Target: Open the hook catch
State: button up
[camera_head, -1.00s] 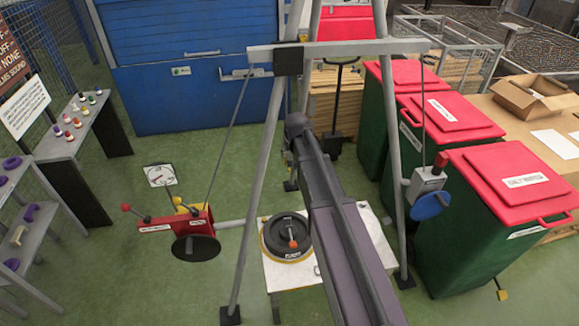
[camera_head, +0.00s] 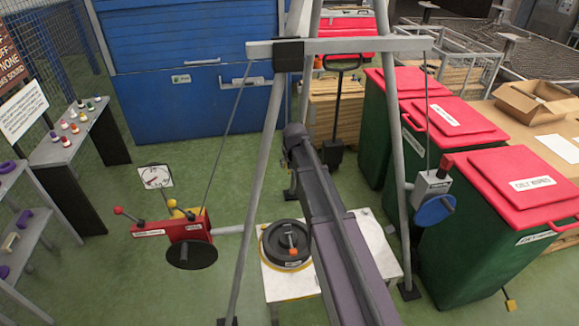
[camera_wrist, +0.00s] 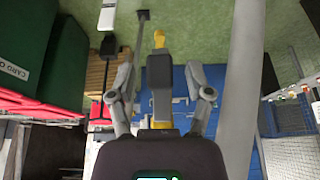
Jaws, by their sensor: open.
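I cannot pick out the hook catch for certain. The fingers are apart, and I cannot tell whether either touches the yellow part. A blue container (camera_wrist: 183,82) lies behind it in this upside-down picture. In the head view the blue container (camera_head: 160,100) stands at the back left with a white latch-like fitting (camera_head: 240,80) on its front. My gripper is hidden there behind my purple and black arm.
A grey frame (camera_head: 355,46) with slanting legs stands around my arm. A red box (camera_head: 172,231) with a black disc hangs at its left, and a grey crank box (camera_head: 430,186) at its right. Green bins with red lids (camera_head: 515,180) crowd the right.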

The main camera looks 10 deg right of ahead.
grip_shut()
dwell(0.3)
